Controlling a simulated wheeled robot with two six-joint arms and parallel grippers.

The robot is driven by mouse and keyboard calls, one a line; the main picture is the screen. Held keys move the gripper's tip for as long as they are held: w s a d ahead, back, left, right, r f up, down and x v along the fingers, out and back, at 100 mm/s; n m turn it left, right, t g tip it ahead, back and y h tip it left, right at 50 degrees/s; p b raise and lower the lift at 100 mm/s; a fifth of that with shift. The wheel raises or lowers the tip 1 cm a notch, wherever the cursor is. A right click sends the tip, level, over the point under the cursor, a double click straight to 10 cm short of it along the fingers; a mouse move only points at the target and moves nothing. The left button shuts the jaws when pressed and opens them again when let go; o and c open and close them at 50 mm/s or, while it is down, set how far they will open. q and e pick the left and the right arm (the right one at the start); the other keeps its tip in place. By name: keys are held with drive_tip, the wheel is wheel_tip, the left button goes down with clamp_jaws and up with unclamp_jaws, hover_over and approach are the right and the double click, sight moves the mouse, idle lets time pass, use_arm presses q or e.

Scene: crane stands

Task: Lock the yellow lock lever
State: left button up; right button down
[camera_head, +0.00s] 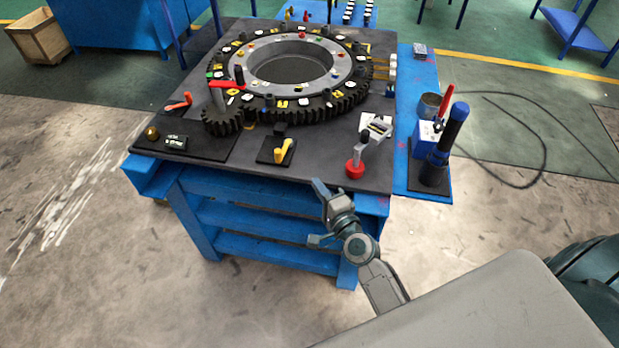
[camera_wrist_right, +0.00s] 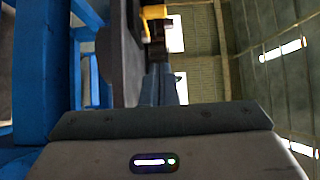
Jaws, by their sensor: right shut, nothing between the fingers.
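The yellow lock lever (camera_head: 284,151) stands on a small black plate near the front edge of the dark tabletop (camera_head: 215,165). In the right wrist view, a yellow piece (camera_wrist_right: 154,12) that looks like this lever shows at the top, just beyond the fingertips. My right gripper (camera_head: 319,187) is in front of the table's front edge, to the right of and lower in the picture than the lever. Its fingers (camera_wrist_right: 162,88) are together and empty, and it appears apart from the lever. My left gripper is not in view.
A grey lever with a red knob (camera_head: 355,168) stands right of the yellow one. A large geared ring (camera_head: 345,98) and a small gear (camera_head: 222,122) lie behind. An orange lever (camera_head: 180,102) and brass knob (camera_head: 152,133) are left. A blue-black cylinder (camera_head: 440,150) stands at right.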

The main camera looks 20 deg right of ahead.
drive_tip(key=w, duration=0.6)
drive_tip(key=w+a+p, duration=0.1)
drive_tip(key=w, duration=0.2)
drive_tip(key=shift+w+a, duration=0.65)
drive_tip(key=shift+a, duration=0.3)
drive_tip(key=shift+w+a, duration=0.35)
drive_tip(key=shift+a, duration=0.2)
drive_tip(key=shift+d, duration=0.1)
